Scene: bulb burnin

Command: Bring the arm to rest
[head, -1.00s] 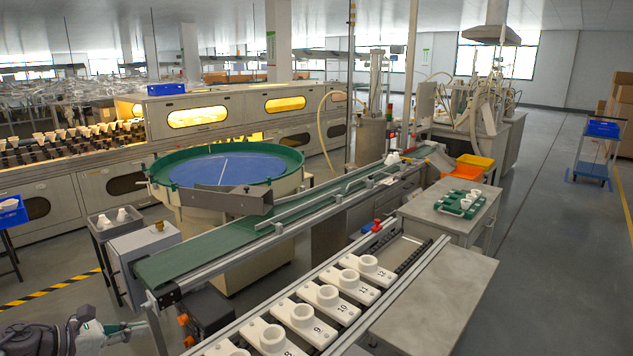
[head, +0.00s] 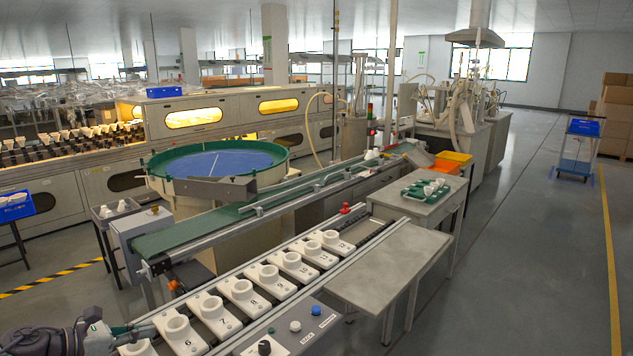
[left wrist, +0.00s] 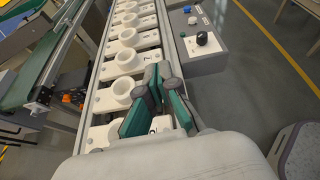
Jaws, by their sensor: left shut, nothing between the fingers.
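My left gripper (head: 136,329) shows at the lower left of the head view, near the near end of the row of numbered white holders (head: 242,288). In the left wrist view my left gripper (left wrist: 158,72) has its green fingers together over the holder row, with nothing between them. The holders (left wrist: 125,61) run away below and ahead of it, and their cups look empty. I cannot tell whether the fingers touch a holder. My right gripper is in neither view.
A control box (head: 292,330) with knobs stands right of the holder row. A grey table (head: 390,265) and a stand with a green tray (head: 426,191) are beyond it. A green conveyor (head: 190,236) and a round blue-topped feeder (head: 215,163) lie to the left.

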